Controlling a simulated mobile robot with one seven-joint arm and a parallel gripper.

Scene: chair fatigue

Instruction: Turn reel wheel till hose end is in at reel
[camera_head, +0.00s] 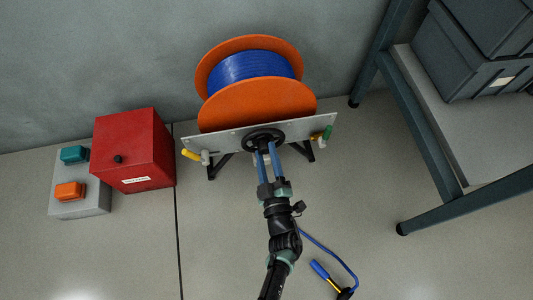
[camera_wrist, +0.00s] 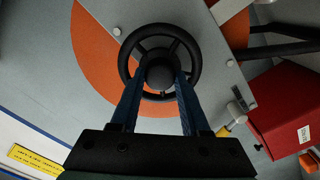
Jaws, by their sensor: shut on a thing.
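The hose reel has two orange flanges (camera_head: 258,105) and blue hose (camera_head: 250,66) wound between them. A grey plate (camera_head: 222,140) stands in front of it, carrying a black wheel (camera_head: 264,138). The wheel also shows in the wrist view (camera_wrist: 191,47), with spokes and a round hub. My gripper (camera_head: 264,150) has its blue fingers on either side of the hub, shut on it; it also shows in the wrist view (camera_wrist: 160,84). The hose's free end, a blue and yellow nozzle (camera_head: 320,270), lies on the floor at lower right, with blue hose (camera_head: 332,251) running from it behind my arm.
A yellow-handled valve (camera_head: 192,155) and a green-handled one (camera_head: 327,133) sit at the plate's ends. A red box (camera_head: 135,150) and a grey box with teal and orange buttons (camera_head: 80,200) stand left. A shelf (camera_head: 465,130) with dark crates (camera_head: 475,55) stands right.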

